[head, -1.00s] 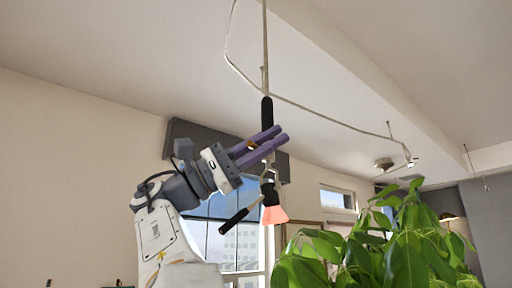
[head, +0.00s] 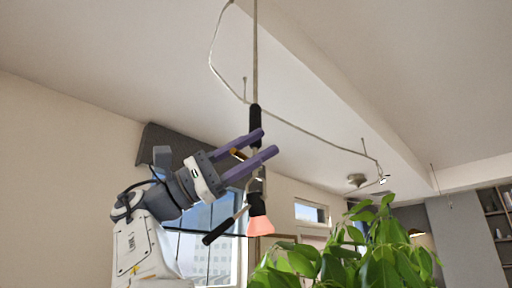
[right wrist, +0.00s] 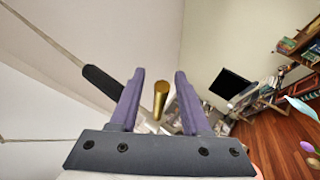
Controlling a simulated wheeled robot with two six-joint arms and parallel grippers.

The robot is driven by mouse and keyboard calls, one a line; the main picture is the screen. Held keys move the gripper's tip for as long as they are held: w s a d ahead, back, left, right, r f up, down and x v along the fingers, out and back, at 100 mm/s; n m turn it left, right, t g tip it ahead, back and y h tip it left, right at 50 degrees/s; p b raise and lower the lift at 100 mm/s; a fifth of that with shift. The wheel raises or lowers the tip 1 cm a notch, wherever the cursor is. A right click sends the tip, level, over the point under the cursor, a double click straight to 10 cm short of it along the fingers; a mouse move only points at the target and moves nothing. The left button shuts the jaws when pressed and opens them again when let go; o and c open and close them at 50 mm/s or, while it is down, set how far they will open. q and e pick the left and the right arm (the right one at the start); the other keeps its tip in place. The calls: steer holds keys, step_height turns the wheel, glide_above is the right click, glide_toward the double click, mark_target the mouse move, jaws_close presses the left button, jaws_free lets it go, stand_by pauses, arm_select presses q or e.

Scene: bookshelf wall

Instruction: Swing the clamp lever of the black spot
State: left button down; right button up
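The black spot (head: 257,204) hangs on a thin rod in the head view, its lower end glowing pinkish orange. A black sleeve (head: 255,118) sits higher on the rod. A thin bar with a black grip (head: 217,231) slants down to the left beside the spot. A short brass-coloured piece (head: 237,153) lies between the fingers of my right gripper (head: 263,143), just above the spot. In the right wrist view the brass piece (right wrist: 161,100) stands between the spread fingers with a gap on each side. I cannot tell which part is the clamp lever. My left gripper is not in view.
A leafy green plant (head: 370,255) stands at lower right, below and beside the spot. A ceiling rail (head: 310,133) with a second lamp (head: 356,181) runs above. Windows (head: 210,240) lie behind. The right wrist view shows a dark screen (right wrist: 231,88) and shelves at right.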

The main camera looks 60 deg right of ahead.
steer(key=b+v, duration=0.3)
steer(key=v, duration=0.7)
steer(key=shift+w+f, duration=0.15)
steer(key=shift+w, duration=0.05)
steer(key=shift+a, duration=0.1)
